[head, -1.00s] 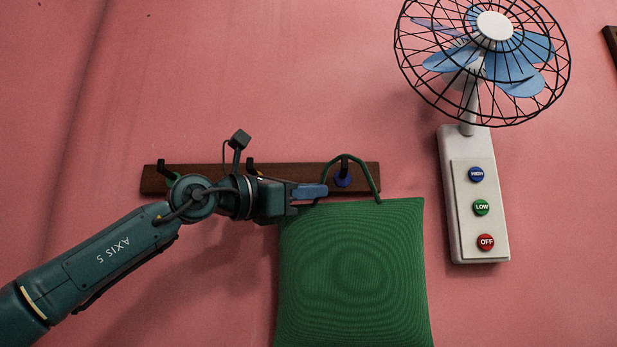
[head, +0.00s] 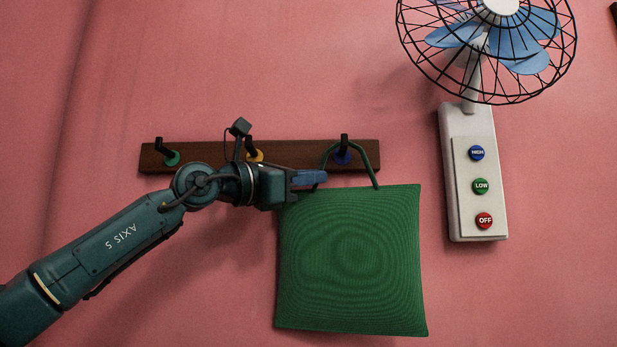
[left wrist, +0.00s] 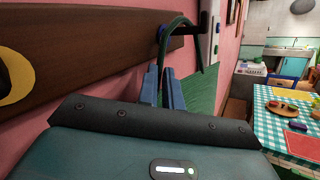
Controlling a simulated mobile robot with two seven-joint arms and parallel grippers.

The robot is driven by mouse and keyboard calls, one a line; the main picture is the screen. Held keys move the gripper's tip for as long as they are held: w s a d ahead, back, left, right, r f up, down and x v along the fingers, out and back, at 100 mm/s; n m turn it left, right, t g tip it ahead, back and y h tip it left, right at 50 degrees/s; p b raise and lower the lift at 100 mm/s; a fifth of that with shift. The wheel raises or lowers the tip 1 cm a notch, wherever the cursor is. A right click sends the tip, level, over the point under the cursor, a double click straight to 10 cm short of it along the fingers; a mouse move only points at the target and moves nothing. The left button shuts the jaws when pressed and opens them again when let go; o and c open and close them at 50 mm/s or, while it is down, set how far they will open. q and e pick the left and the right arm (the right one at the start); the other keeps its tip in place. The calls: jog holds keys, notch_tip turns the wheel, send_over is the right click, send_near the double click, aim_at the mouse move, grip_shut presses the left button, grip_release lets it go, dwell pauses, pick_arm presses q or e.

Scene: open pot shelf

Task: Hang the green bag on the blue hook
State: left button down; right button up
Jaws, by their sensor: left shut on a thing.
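The green bag (head: 350,262) is square and hangs upright against the pink wall. Its thin green handle (head: 367,158) arches up at the blue hook (head: 343,154). The hook's black peg tip shows just above the arch. The handle also crosses near the black peg in the left wrist view (left wrist: 176,25); I cannot tell whether it rests on the peg. My left gripper (head: 322,178) is shut on the handle's left side, just below the hook. Its blue fingers also show in the left wrist view (left wrist: 162,87). My right gripper is out of view.
The brown rack (head: 217,150) also bears a green hook (head: 171,158) and a yellow hook (head: 255,156), the latter close behind my left wrist. A caged fan (head: 474,165) with buttons is at right. A checkered table (left wrist: 275,115) shows in the left wrist view.

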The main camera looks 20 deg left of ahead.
pick_arm(q)
jog(key=c, duration=1.5)
grip_release()
jog(key=shift+s+r, duration=0.1)
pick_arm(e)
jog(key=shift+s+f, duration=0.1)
pick_arm(q)
jog(key=shift+a, duration=0.1)
jog(key=b+v, duration=0.4)
jog(key=v, duration=0.9)
jog(key=shift+s, duration=0.1)
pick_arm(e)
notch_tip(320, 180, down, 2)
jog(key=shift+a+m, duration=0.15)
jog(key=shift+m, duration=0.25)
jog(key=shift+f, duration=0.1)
